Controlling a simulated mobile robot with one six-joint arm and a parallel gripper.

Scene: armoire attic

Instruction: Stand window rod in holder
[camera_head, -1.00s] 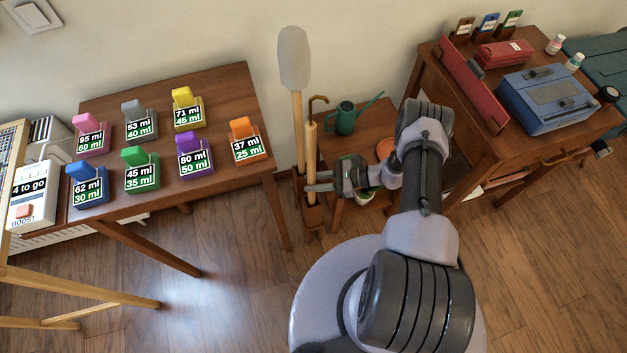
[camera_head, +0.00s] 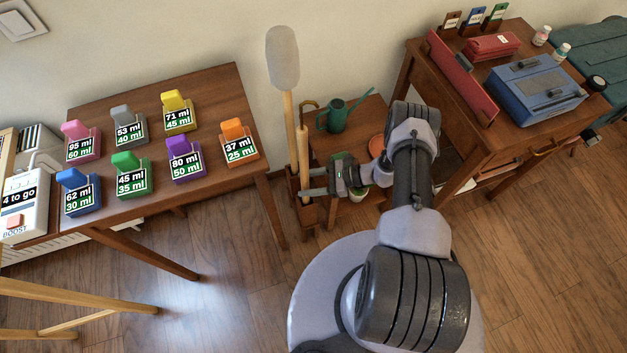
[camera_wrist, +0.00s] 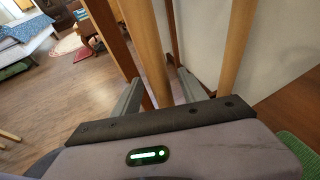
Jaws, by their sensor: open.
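The window rod (camera_head: 304,155) is a pale wooden pole with a brass hook at its top. It stands nearly upright with its lower end in the brown wooden holder (camera_head: 308,218), beside the small table. My gripper (camera_head: 304,183) is open at the rod's lower part, just above the holder. In the wrist view, a pale pole (camera_wrist: 147,48), which looks like the rod, runs between the two spread fingers of my gripper (camera_wrist: 160,84). The rod's bottom end is hidden inside the holder.
A grey-headed duster (camera_head: 283,58) stands left of the rod in the same holder; a second pole (camera_wrist: 238,45) is close in the wrist view. A green watering can (camera_head: 335,117) is on the small table behind. A table of coloured blocks (camera_head: 215,93) stands left. Floor in front is clear.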

